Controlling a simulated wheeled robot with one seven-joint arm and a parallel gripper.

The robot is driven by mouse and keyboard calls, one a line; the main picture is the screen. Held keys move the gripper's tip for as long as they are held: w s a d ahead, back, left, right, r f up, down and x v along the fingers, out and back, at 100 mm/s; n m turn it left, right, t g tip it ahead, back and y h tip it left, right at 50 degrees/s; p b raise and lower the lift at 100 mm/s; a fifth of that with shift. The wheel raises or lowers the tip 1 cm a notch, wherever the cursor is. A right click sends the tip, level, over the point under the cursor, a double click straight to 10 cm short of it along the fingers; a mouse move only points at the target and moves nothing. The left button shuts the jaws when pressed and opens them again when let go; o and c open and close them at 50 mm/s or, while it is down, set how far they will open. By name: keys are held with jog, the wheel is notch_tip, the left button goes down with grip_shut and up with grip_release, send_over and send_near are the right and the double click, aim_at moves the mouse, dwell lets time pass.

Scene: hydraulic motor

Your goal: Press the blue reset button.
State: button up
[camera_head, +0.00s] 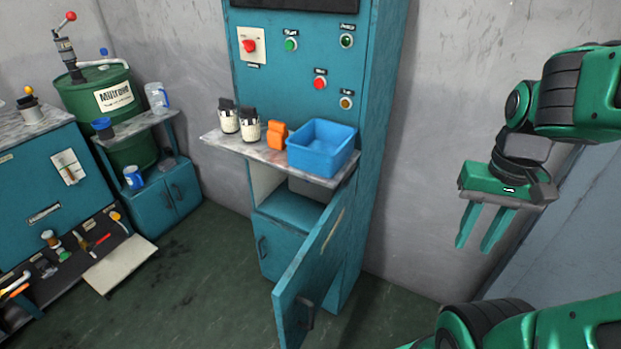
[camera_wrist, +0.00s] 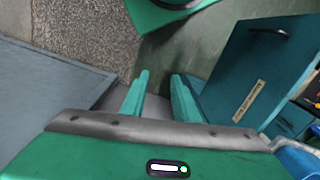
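The teal control cabinet (camera_head: 375,70) stands in the middle of the head view. Its panel carries a red emergency-type button (camera_head: 249,46), a green button (camera_head: 291,44), a dark green button (camera_head: 346,41), a red button (camera_head: 320,83) and a yellowish button (camera_head: 346,103). I cannot make out a blue button on the panel; the labels are too small to read surely. My gripper (camera_head: 481,246) hangs to the right of the cabinet, apart from it, fingers pointing down, open and empty. In the wrist view my gripper (camera_wrist: 160,92) shows a clear gap between its fingers.
The cabinet's lower door (camera_head: 318,262) stands open toward me. A shelf (camera_head: 221,143) holds two jars (camera_head: 249,127), an orange item (camera_head: 277,136) and a blue bin (camera_head: 322,148). A drum (camera_head: 85,97) and teal workbench (camera_head: 25,190) stand left. Floor (camera_head: 190,275) between is clear.

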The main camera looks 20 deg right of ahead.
jog(key=shift+c, duration=0.7)
grip_shut()
dwell(1.3)
